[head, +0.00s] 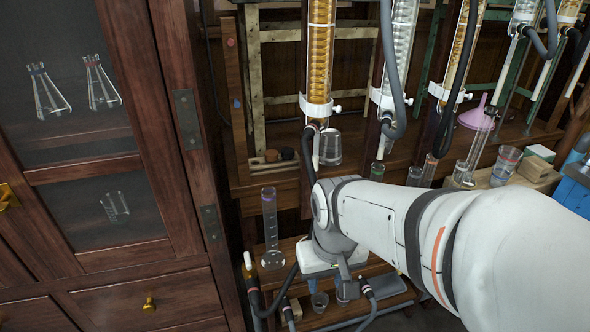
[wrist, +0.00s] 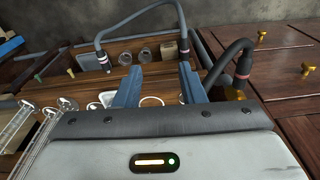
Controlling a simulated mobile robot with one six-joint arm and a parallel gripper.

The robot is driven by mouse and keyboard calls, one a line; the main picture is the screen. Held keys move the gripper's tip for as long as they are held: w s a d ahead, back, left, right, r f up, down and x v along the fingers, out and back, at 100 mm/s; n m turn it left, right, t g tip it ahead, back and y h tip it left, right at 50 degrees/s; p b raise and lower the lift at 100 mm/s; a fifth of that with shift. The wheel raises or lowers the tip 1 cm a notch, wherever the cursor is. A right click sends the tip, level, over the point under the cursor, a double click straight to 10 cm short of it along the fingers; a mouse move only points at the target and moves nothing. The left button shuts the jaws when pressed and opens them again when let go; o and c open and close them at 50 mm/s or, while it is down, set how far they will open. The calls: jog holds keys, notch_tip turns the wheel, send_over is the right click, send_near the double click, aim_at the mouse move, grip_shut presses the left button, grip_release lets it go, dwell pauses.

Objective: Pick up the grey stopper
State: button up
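A tall glass cylinder (head: 270,222) stands left of my gripper. Condensers (head: 319,60) hang above the bench. A wooden cabinet (head: 150,130) fills the left. Small glass vessels (wrist: 145,55) stand beyond the fingers.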

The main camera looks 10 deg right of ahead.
jog(key=shift+o, duration=0.7)
jog(key=shift+w, duration=0.1)
jog(key=o, duration=0.3)
jog(key=w+d+m+p, duration=0.1)
jog(key=w+d, duration=0.1)
jog(key=w, duration=0.1)
jog(key=w+d+f+m+t+h+p, duration=0.1)
jog(key=w+d, duration=0.2)
jog(key=w, duration=0.1)
jog(key=w+d+f+m+p, duration=0.1)
jog(key=w+d, duration=0.2)
jog(key=shift+w+f+m+h+p, duration=0.2)
jog(key=shift+f+m+h+p, duration=0.1)
jog(key=shift+h, duration=0.1)
jog(key=shift+o, duration=0.2)
jog(key=shift+m+t, duration=0.9)
jog(key=w+d+f, duration=0.2)
jog(key=w+f, duration=0.1)
jog(key=w+d+f, duration=0.3)
jog(key=b+x, duration=0.3)
jog(key=x, duration=0.1)
jog(key=shift+a+f, duration=0.15)
jog(key=shift+f, duration=0.05)
jog(key=shift+w+f, duration=0.2)
jog(key=shift+f, duration=0.1)
